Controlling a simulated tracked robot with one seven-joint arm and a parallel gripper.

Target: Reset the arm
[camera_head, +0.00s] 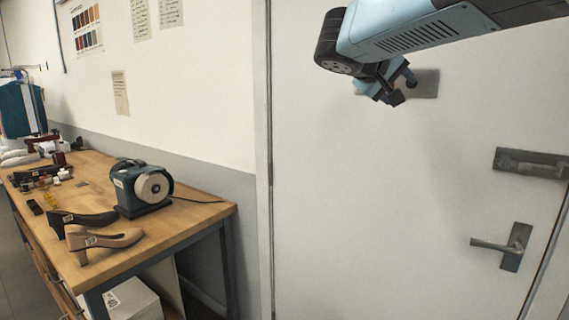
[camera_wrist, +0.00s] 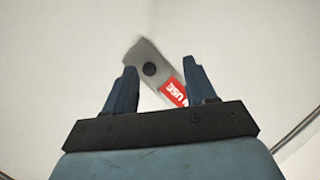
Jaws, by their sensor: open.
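My gripper (camera_head: 396,84) is raised at the top of the head view, in front of a white door (camera_head: 400,200). In the wrist view the two blue fingers of my gripper (camera_wrist: 164,88) stand apart with nothing held between them. Beyond them is a grey metal plate (camera_wrist: 146,62) with a dark round spot and a red label (camera_wrist: 173,92), partly hidden by the right finger. The head view also shows a grey plate (camera_head: 425,83) on the door behind my gripper.
The door has a lever handle (camera_head: 496,246) and a grey fitting (camera_head: 530,163) at right. A wooden workbench (camera_head: 190,215) at left bears a bench grinder (camera_head: 141,187), a tan shoe form (camera_head: 100,240), a black one (camera_head: 82,220) and other tools. A white box (camera_head: 130,300) is underneath.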

